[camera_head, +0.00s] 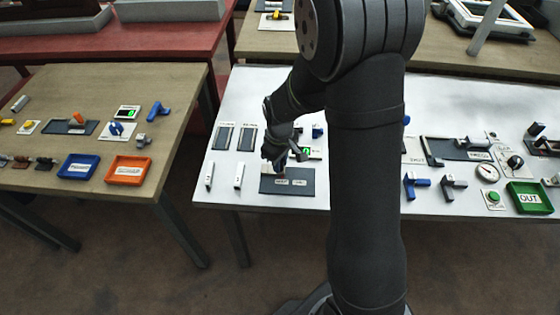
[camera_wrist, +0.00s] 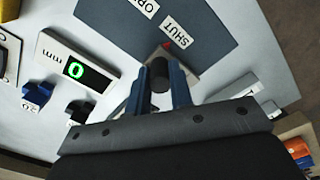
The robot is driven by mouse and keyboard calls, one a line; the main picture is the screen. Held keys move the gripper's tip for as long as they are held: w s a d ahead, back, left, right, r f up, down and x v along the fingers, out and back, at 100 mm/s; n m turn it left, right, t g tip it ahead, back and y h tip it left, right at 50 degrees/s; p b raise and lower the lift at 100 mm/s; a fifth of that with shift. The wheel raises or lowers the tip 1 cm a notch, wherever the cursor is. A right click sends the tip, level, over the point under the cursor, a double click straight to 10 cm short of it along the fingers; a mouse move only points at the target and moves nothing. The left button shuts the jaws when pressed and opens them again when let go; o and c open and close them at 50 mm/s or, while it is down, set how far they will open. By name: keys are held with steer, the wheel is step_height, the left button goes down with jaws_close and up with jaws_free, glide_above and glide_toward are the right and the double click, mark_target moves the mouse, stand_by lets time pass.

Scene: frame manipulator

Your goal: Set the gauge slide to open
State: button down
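The gauge slide is a dark plate (camera_wrist: 195,25) marked OPEN and SHUT in the wrist view. It also shows on the white table in the head view (camera_head: 300,187). A dark round knob (camera_wrist: 159,76) stands on a pale carriage with a red pointer, which is beside the SHUT label (camera_wrist: 180,40). My gripper (camera_wrist: 162,80) has its two blue fingers on either side of the knob, very close to it. Whether they press on it cannot be told. In the head view my gripper (camera_head: 276,160) is at the plate's left end. A display (camera_wrist: 75,70) marked mm reads a green 0.
Two white blocks (camera_head: 239,176) stand left of the plate, and two dark panels (camera_head: 247,138) lie behind them. A blue part (camera_wrist: 37,94) is near the display. My arm hides part of the table to the right. A wooden table (camera_head: 60,95) stands at left.

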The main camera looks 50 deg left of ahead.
steer(key=shift+w+d, duration=1.95)
steer(key=shift+w, duration=0.05)
steer(key=c, duration=1.4)
jaws_free()
steer(key=shift+w+d, duration=0.1)
steer(key=shift+o, duration=0.5)
steer(key=shift+r, duration=0.25)
step_height(320, 180, up, 17)
steer(key=shift+f, duration=0.1)
